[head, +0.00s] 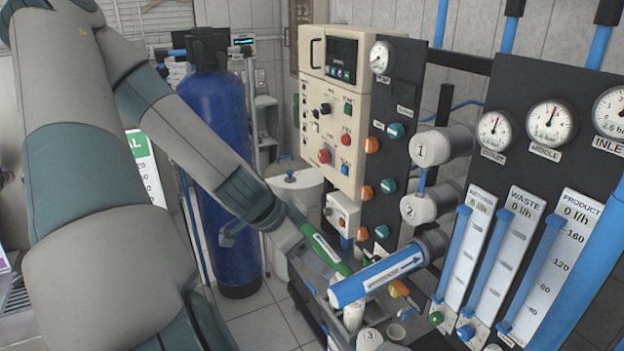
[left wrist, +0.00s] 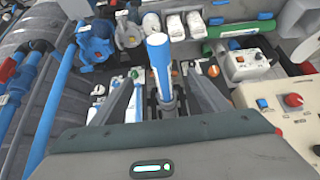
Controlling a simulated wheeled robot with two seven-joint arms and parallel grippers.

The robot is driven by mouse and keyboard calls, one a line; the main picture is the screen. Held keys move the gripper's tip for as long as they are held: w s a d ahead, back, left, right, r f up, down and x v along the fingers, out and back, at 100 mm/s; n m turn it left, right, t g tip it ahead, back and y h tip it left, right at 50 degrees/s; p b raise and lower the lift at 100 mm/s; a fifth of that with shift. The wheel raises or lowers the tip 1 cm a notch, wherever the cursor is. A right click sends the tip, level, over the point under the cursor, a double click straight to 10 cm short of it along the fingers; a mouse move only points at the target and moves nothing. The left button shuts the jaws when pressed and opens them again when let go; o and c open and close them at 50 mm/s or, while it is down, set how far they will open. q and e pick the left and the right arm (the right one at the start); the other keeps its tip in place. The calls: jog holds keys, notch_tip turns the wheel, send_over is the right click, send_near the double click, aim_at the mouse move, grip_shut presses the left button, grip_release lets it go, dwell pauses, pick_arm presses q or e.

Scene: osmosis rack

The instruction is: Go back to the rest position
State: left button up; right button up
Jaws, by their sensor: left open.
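My left arm comes in from the left in the head view and reaches down toward the rack's lower middle. Its gripper is hard to make out there. In the left wrist view my left gripper (left wrist: 165,82) is open, its two fingers spread apart. A blue and white cylinder (left wrist: 158,58) shows between the fingers in that picture; I cannot tell whether it lies between them or beyond. In the head view a blue and white cylinder (head: 377,276) with an arrow label slants across the lower middle. My right gripper is not in view.
The control box (head: 336,110), the dark gauge panel (head: 550,75) and flow meters (head: 512,250) stand at the right. A green-ended cylinder (head: 325,248) lies close to my left wrist. A tall blue tank (head: 222,120) stands behind my arm. Bare floor (head: 265,325) shows beside the rack.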

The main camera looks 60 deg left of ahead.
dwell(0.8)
pick_arm(q)
jog(key=w+d+f+m+t+h, duration=0.1)
jog(key=d+f+m, duration=0.2)
jog(key=d+f, duration=2.05)
jog(key=s+d+f+n+g+y, duration=0.1)
jog(key=s+d+f+g, duration=0.15)
jog(key=s, duration=0.35)
jog(key=s+d+f+n+g, duration=0.1)
jog(key=s+d+f+g, duration=0.1)
jog(key=s+f, duration=0.3)
notch_tip(320, 180, down, 34)
jog(key=s+g+b, duration=0.1)
jog(key=s+b, duration=0.2)
jog(key=b, duration=0.3)
jog(key=s+a+f+b, duration=0.1)
jog(key=s+f+b, duration=0.2)
jog(key=s+f, duration=0.5)
jog(key=s+a+f+g+b, duration=0.1)
jog(key=s+a+f+b, duration=0.1)
jog(key=s+f, duration=0.7)
notch_tip(320, 180, down, 6)
jog(key=shift+s+a+f+y+b, duration=0.1)
jog(key=shift+s+a+y+b, duration=0.2)
jog(key=shift+b, duration=0.3)
